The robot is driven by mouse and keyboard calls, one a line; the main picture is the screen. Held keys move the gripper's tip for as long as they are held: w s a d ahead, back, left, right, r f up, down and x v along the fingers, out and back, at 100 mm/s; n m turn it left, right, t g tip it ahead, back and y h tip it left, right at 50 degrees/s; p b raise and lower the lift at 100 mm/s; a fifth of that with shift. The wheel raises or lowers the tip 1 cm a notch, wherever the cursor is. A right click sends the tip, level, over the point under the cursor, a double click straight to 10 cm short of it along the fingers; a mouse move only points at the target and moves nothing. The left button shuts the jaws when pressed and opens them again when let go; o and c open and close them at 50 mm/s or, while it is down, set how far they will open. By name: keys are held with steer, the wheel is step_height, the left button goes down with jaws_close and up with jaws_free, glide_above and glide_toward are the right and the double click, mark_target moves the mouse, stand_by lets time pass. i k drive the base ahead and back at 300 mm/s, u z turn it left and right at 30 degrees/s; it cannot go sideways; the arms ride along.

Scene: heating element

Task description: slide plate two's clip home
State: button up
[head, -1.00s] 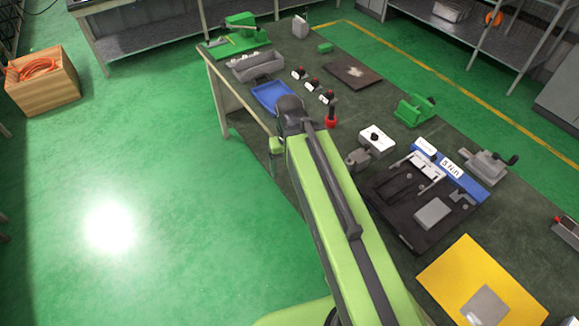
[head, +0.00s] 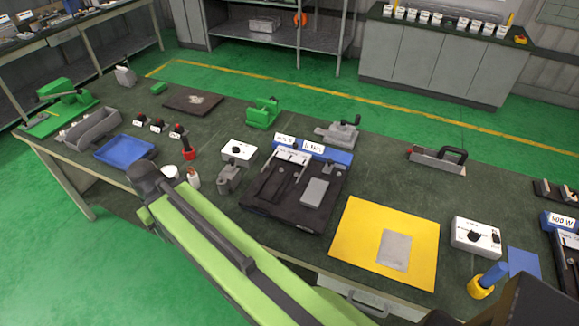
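A dark fixture (head: 268,209) lies on the bench in the middle of the head view, with a blue labelled strip (head: 334,154) along its back. It carries a grey plate (head: 315,192), a pale slotted bar (head: 292,156) and small metal parts that may be clips. A second grey plate (head: 394,250) lies flat on a yellow mat (head: 358,222) to the right. I cannot tell which plate is plate two or how its clip sits. My green arm crosses the lower left, left of the fixture; no gripper fingers show.
A blue tray (head: 125,151), a red-based post (head: 189,154), a white bottle (head: 194,179) and a grey clamp (head: 229,178) stand left of the fixture. A white switch box (head: 477,238) and a blue "W"-labelled unit (head: 560,222) are at right. Bare bench lies behind the mat.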

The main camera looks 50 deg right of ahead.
mark_target(327, 168)
steer(key=u, duration=0.1)
steer(key=k, duration=0.45)
steer(key=z, duration=2.75)
steer(key=k, duration=0.8)
steer(key=u, duration=0.95)
steer(key=i, duration=1)
steer(key=z, duration=0.6)
